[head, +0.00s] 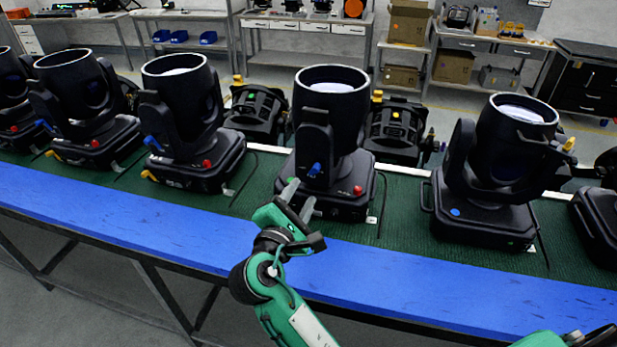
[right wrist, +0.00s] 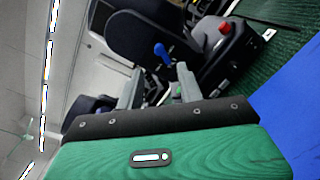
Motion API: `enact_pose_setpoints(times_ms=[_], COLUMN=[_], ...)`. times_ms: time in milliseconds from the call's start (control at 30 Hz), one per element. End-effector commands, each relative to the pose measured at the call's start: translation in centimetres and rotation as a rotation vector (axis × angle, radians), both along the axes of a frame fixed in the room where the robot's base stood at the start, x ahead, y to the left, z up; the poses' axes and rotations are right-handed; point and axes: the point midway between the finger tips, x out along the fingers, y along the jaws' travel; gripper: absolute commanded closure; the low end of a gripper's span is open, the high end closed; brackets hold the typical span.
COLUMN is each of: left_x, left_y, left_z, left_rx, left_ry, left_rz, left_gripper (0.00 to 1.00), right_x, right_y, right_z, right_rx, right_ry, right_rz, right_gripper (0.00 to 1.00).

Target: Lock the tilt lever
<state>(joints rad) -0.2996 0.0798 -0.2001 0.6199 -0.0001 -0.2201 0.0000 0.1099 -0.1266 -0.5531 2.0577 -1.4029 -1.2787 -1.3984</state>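The nearest moving-head par can (head: 332,95) stands upright on its black base in the middle of the head view. A blue lever (head: 315,170) sits low on its yoke arm, and a red knob (head: 358,190) is on the base. My right gripper (head: 299,197) is open in front of the base, just below the blue lever. In the right wrist view, the blue lever (right wrist: 162,52) shows beyond the open fingers (right wrist: 160,75), roughly between the tips and apparently apart from them. The red knob (right wrist: 226,27) is to the right. My left gripper is not in view.
Similar par cans stand at left (head: 180,110) and right (head: 500,150) on a green mat (head: 400,215). More fixtures lie behind. A bare blue table edge (head: 420,275) runs along the front. Shelves with boxes (head: 408,22) are far back.

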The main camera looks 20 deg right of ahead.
Motion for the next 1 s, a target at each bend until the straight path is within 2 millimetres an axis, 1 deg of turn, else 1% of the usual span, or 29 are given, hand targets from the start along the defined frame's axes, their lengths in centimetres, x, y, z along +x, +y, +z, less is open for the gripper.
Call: enact_pose_setpoints(times_ms=[33,100,200,333,500,1000], left_x=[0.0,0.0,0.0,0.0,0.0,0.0], left_y=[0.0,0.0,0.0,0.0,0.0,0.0], left_z=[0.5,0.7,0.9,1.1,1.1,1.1], left_rx=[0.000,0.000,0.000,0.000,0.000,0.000], left_ry=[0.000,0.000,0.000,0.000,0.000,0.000], left_rz=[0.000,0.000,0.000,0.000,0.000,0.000], left_gripper=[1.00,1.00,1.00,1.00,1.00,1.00], right_x=[-1.0,-2.1,-3.5,-4.6,-5.2,-5.2], right_y=[0.8,1.7,2.8,3.7,4.1,4.1], right_z=[0.2,0.1,0.1,0.0,0.0,0.0], right_rx=[0.002,0.003,0.002,0.001,0.001,0.001], right_ry=[0.003,0.004,0.002,0.001,0.000,0.000], right_rz=[0.001,0.001,0.000,0.000,-0.001,-0.001], right_gripper=[0.63,0.63,0.63,0.63,0.63,0.63])
